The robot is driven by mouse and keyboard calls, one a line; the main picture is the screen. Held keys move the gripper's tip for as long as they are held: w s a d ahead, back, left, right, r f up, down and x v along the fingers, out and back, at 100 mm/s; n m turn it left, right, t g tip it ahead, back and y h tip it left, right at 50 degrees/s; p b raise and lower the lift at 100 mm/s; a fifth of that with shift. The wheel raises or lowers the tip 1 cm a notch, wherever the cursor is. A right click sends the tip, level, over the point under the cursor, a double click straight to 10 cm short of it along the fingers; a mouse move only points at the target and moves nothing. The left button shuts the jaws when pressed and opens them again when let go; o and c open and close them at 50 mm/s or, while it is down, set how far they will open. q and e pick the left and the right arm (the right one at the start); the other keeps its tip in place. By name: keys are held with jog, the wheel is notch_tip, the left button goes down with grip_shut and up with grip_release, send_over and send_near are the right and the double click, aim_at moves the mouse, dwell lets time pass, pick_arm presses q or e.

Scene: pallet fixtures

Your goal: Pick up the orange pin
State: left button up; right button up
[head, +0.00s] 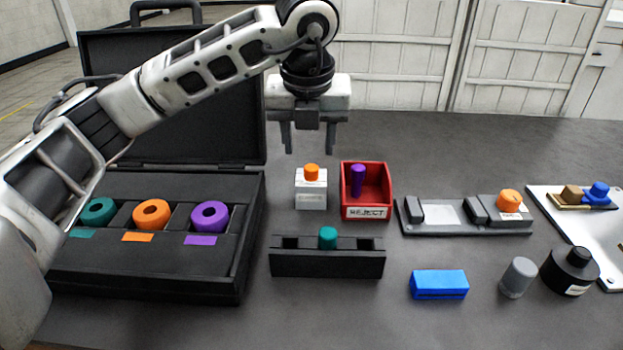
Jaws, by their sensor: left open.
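The orange pin (311,172) is a short cylinder standing upright in the top of a small white block (311,195), near the middle of the table. My left gripper (309,145) points down with its two fingers spread and nothing between them. It shows just above the orange pin in the head view, apart from it; the exact depth between them is hard to tell. My right gripper is not in view.
A red REJECT bin (368,211) holding a purple pin (358,180) stands close right of the white block. A black rack (327,263) with a teal pin (327,238) is in front. An open black case (150,285) with coloured rings lies left. A grey fixture (440,229) carries an orange knob (508,199).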

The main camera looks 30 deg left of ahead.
aim_at(312, 167)
pick_arm(q)
jog(key=shift+p+x, duration=0.45)
jog(key=shift+x, duration=2.25)
jog(key=shift+w+d, duration=0.1)
jog(key=shift+d, duration=0.1)
grip_shut()
